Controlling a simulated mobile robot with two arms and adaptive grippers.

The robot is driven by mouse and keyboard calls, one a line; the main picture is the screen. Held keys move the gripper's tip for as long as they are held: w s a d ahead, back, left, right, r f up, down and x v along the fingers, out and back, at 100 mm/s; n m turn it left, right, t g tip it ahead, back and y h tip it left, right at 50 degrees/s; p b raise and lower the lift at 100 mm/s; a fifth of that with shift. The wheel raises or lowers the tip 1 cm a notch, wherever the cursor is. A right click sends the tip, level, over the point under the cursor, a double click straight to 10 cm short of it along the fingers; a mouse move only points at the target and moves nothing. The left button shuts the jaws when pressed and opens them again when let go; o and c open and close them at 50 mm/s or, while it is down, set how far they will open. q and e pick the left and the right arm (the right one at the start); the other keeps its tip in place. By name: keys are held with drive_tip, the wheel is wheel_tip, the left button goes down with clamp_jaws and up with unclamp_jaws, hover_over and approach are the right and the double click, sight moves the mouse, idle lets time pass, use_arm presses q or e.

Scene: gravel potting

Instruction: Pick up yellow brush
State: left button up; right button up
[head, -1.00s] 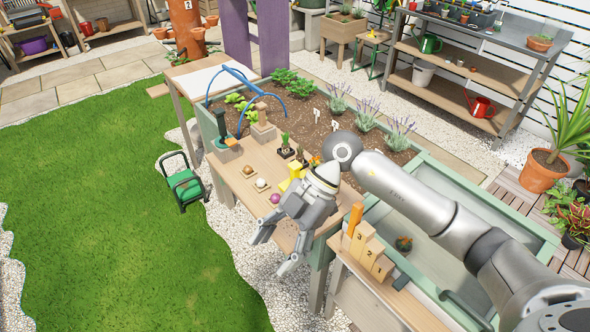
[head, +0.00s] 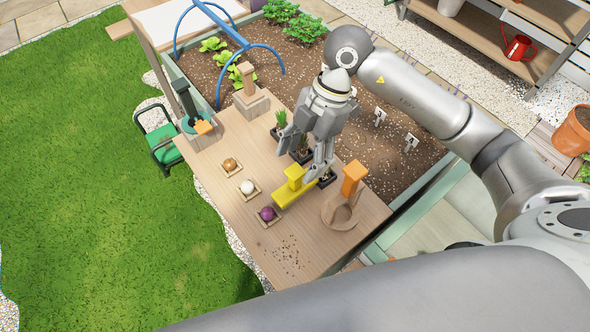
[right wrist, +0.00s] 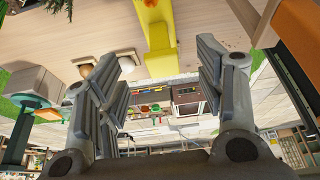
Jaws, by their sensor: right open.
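The yellow brush (head: 282,195) lies on the wooden table, with a raised handle at its right end. In the right wrist view the yellow brush (right wrist: 157,38) shows ahead, between the two fingers in the picture. My right gripper (head: 301,163) is open with its fingers pointing down, close to the brush's handle. The right wrist view also shows this gripper (right wrist: 156,62) with fingers wide apart and nothing gripped. Whether a finger touches the brush cannot be told. My left gripper is not in view.
Small potted plants (head: 303,152) stand behind, near the gripper. The table's front right (head: 330,245) is clear.

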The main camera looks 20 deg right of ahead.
sight(291, 187)
drive_tip(key=x, duration=0.3)
drive_tip(key=shift+s+a+f, duration=0.25)
drive_tip(key=shift+s+f, duration=0.05)
drive_tip(key=shift+s, duration=0.1)
drive_tip(key=x, duration=0.4)
drive_tip(key=shift+w+f+p, duration=0.2)
drive_tip(key=shift+f+p, duration=0.15)
drive_tip(key=shift+f, duration=0.5)
drive_tip(key=shift+a+f, duration=0.1)
drive_tip(key=shift+f, duration=0.05)
drive_tip(key=c, duration=0.4)
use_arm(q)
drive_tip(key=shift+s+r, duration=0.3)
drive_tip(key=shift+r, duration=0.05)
use_arm(e)
drive_tip(key=c, duration=0.7)
